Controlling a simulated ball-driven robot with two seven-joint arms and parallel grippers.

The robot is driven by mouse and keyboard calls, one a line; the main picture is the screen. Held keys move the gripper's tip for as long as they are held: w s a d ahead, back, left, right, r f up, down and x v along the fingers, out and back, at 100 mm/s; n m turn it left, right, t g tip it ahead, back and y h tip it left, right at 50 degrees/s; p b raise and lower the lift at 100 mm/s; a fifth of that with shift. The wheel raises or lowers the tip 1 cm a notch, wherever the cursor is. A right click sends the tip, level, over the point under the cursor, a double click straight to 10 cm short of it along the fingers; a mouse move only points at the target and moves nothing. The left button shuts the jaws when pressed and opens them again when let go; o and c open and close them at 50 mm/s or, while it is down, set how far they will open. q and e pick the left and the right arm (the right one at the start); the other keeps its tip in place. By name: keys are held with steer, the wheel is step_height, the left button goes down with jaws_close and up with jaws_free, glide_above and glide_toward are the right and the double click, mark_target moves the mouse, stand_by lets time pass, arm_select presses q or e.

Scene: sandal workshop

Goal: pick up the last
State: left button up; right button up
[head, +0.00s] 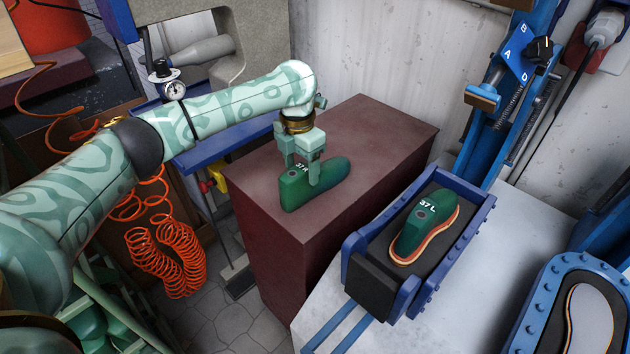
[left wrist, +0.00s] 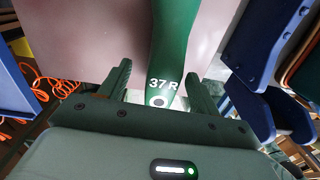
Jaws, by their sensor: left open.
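A green shoe last marked 37R (head: 328,178) lies on a dark red block (head: 385,135) in the head view. It also shows in the left wrist view (left wrist: 172,45), running away between my fingers, with its number and a round hole at the near end. My left gripper (head: 302,172) is open and points down over the marked end of this last. In the left wrist view its fingers (left wrist: 160,85) stand one on each side, with gaps visible. A second green last, marked 37 L (head: 412,232), sits on a sandal sole in a blue-framed press tray (head: 465,240).
A blue press column (head: 490,120) rises behind the tray. Another blue mould (head: 555,280) with a grey sole stands at the right edge. Orange coiled hose (head: 165,245) hangs left of the block. The block's far top is clear.

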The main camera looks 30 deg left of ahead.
mark_target(301, 183)
arm_select(q)
steer(key=f, duration=0.1)
steer(key=f+b, duration=0.1)
steer(key=f, duration=0.1)
steer(key=f+b, duration=0.1)
steer(key=shift+s+d+f, duration=0.1)
steer(key=shift+s+f, duration=0.15)
steer(key=shift+s, duration=0.15)
steer(key=shift+f, duration=0.35)
arm_select(e)
steer(key=shift+s+d+f, duration=0.25)
steer(key=shift+s+f, duration=0.1)
steer(key=shift+f, duration=0.2)
steer(key=shift+s+d+f, duration=0.2)
steer(key=shift+s+f, duration=0.15)
steer(key=shift+f, duration=0.15)
arm_select(q)
steer(key=shift+r, duration=0.1)
steer(key=c, duration=1.1)
steer(key=shift+r, duration=0.1)
